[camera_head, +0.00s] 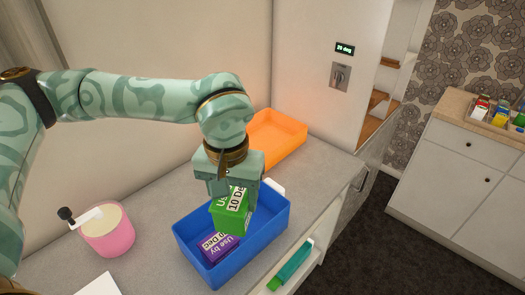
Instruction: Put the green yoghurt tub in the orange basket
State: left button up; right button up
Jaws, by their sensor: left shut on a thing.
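The green yoghurt tub (231,216) has a printed date label and is above the blue basket or partly within its outline. My left gripper (231,188) comes down on it from above and is shut on it. I cannot tell whether the tub touches the basket. The orange basket (279,139) stands further back on the counter, behind my left wrist, and its left part is hidden. The part of its inside that shows is empty. My right gripper is not in view.
The blue basket (270,234) holds a purple tub (218,246) marked "Use by". A pink pot (107,231) with a handled tool stands at left. A white item (274,187) lies behind the blue basket. A teal and green object (290,265) lies on a lower shelf.

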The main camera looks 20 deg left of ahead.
aim_at(278, 140)
jog(key=i+l+u, duration=0.3)
jog(key=i+l, duration=0.4)
jog(key=i, duration=0.2)
jog(key=i+l+u, duration=0.35)
jog(key=i+l, duration=0.5)
